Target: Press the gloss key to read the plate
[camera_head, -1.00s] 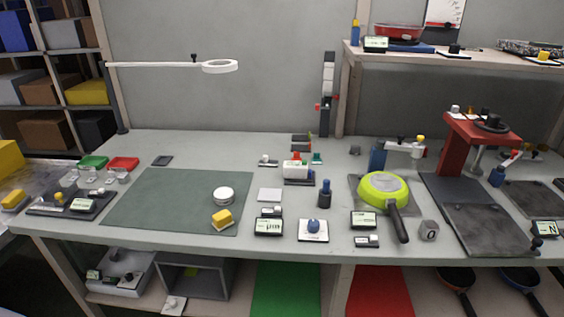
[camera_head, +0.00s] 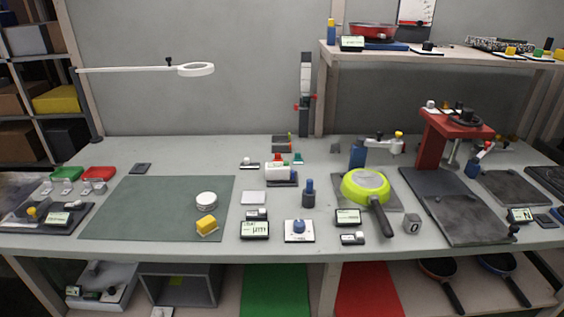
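No gripper of mine shows in the head view. Several small display units with keys stand on the table, and no label lets me tell which key is the gloss key. One display unit (camera_head: 254,231) at the front middle shows dark characters, with a small white-topped key block (camera_head: 256,214) just behind it. Another display unit (camera_head: 347,218) stands near the green pan, with a white-topped block (camera_head: 353,238) in front. A pale square plate (camera_head: 253,198) lies flat behind the first display. A white base with a blue knob (camera_head: 299,227) stands between the two displays.
A lime-green pan (camera_head: 365,186) lies on a dark pad, its handle pointing frontward.

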